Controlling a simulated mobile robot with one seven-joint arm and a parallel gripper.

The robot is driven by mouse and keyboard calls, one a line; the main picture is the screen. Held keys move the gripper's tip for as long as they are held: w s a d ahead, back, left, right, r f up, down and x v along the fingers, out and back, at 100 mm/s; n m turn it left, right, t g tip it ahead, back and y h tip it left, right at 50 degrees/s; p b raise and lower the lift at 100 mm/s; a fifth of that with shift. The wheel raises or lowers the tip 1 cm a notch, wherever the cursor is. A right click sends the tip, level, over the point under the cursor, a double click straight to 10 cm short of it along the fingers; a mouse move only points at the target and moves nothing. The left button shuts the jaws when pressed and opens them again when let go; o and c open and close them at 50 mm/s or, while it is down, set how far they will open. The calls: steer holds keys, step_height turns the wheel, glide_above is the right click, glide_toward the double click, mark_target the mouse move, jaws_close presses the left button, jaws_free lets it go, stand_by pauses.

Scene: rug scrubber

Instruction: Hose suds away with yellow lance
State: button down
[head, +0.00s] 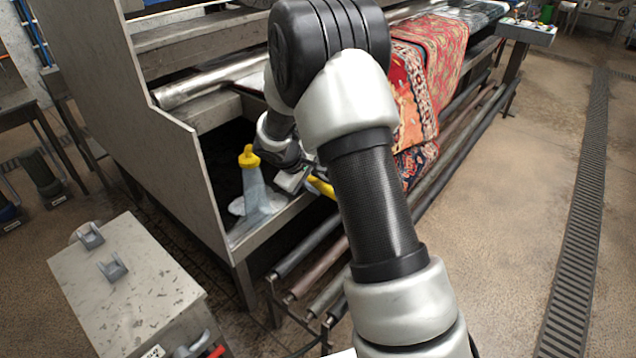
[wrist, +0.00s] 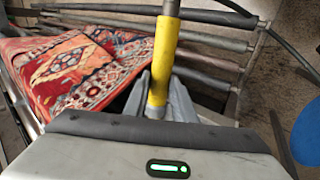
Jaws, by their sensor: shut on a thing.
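The yellow lance (wrist: 165,50) stands up between the fingers of my gripper (wrist: 161,101) in the wrist view, and the fingers are shut on it. In the head view a short piece of the yellow lance (head: 321,187) shows beside my gripper (head: 296,181), partly hidden behind my arm. The red patterned rug (head: 412,85) lies over the bench and hangs down its front side. It also shows at the left of the wrist view (wrist: 62,72), behind the lance. I cannot make out suds on the rug; my arm hides part of it.
A clear bottle with a yellow cap (head: 254,190) stands on the bench's near end, left of my gripper. Several long rollers (head: 316,240) run low along the bench. A metal box (head: 125,285) stands at front left. A drain grate (head: 582,215) crosses open floor at right.

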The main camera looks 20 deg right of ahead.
steer(key=w+a+p, duration=0.2)
steer(key=w+a, duration=0.5)
steer(key=w, duration=0.4)
steer(key=shift+w+a+r+p, duration=0.15)
steer(key=shift+a+p, duration=0.1)
steer(key=shift+p, duration=0.05)
stand_by(1.8)
steer(key=shift+a, duration=0.1)
stand_by(0.9)
